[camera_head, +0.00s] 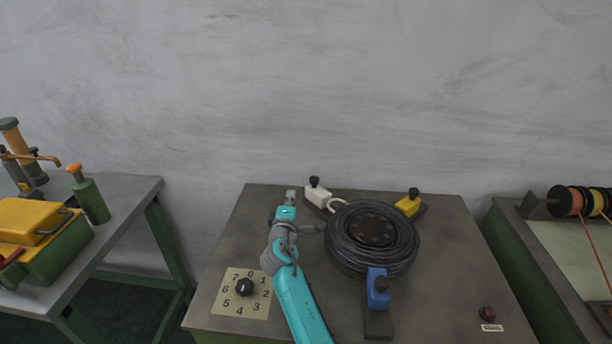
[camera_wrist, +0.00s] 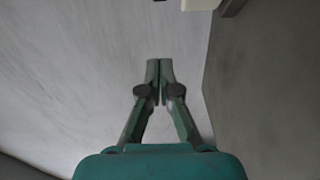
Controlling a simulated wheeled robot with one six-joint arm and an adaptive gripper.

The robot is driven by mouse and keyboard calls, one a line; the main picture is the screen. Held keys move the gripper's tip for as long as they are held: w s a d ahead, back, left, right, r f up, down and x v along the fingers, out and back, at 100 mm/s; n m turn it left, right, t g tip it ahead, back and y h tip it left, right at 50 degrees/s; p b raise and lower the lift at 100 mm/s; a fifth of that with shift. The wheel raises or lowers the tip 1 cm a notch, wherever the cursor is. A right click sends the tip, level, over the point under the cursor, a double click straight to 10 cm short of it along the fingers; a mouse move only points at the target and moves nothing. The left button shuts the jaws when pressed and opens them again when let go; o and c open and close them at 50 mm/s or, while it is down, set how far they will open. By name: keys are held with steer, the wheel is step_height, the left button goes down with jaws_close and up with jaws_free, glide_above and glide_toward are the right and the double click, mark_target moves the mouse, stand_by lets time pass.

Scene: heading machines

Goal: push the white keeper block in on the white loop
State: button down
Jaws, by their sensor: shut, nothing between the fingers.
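The white keeper block (camera_head: 319,195) with a black knob sits at the back of the middle table, left of the black coil. The white loop (camera_head: 337,203) lies between the block and the coil. A pale corner of the block (camera_wrist: 199,4) shows at the top edge of the wrist view. My gripper (camera_head: 291,194) is just left of the white block, apart from it. In the wrist view my gripper (camera_wrist: 160,64) has its fingertips together, with nothing between them. Whether the block touches the loop is too small to tell.
The black coil (camera_head: 346,246) fills the table's middle. A yellow block (camera_head: 408,206) stands behind it at right, a blue block (camera_head: 377,288) in front. A numbered dial plate (camera_head: 258,303) and a red button (camera_head: 488,313) sit near the front. The grey wall (camera_head: 300,90) is behind.

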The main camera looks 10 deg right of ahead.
mark_target(318, 191)
steer(key=shift+w+d, duration=1.05)
steer(key=shift+w, duration=0.2)
steer(key=shift+w+d, duration=1)
steer(key=shift+w, duration=0.25)
steer(key=shift+w+d, duration=1.05)
steer(key=shift+w, duration=0.2)
